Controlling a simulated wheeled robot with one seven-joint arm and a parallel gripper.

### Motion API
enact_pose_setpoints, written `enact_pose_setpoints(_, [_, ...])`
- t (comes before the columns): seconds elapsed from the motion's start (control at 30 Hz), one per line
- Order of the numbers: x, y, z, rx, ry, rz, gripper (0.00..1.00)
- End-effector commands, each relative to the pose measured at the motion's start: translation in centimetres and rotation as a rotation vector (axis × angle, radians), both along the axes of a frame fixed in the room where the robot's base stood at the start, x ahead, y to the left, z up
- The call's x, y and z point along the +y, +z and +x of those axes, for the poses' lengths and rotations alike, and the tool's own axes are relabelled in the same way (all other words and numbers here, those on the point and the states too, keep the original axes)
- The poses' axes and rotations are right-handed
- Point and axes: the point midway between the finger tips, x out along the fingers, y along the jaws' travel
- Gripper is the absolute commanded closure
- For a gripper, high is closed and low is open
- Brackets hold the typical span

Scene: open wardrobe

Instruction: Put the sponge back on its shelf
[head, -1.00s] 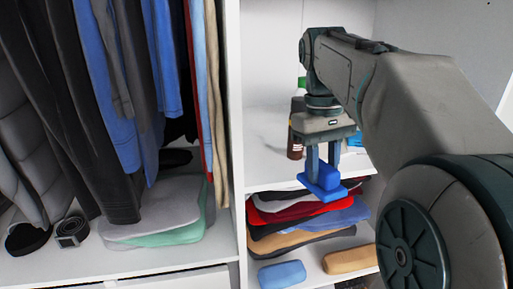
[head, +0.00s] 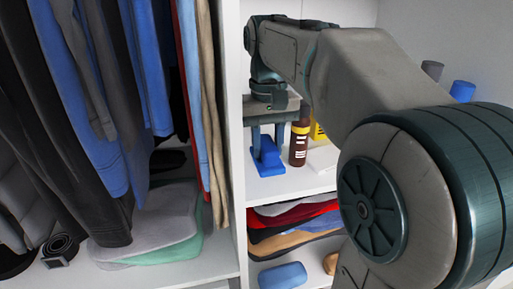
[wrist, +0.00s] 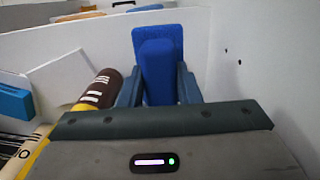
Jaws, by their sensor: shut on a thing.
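The sponge (head: 268,168) is blue, with a flat, rough-looking base and a raised block on top. My gripper (head: 267,143) is shut on the raised block and holds the sponge upright, base down. In the head view the sponge is at the left of the shelf (head: 295,187) above the folded clothes. Its base is at or just above the shelf surface; I cannot tell if it touches. In the wrist view the sponge (wrist: 158,58) shows between the two fingers.
A brown bottle (head: 299,148) stands close to the right of the sponge, with a yellow item (head: 318,131) and a white box (head: 322,158) beyond. The divider (head: 234,140) is close on the left. Folded clothes (head: 290,225) and a blue rounded item (head: 282,275) lie below.

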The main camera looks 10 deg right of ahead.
Motion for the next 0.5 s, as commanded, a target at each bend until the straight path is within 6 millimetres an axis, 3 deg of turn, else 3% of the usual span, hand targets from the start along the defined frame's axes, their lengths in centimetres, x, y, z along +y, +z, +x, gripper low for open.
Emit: enact_pose_setpoints(0.5, [0.2, -4.4, 0.5, -0.001, 0.0, 0.0, 1.0])
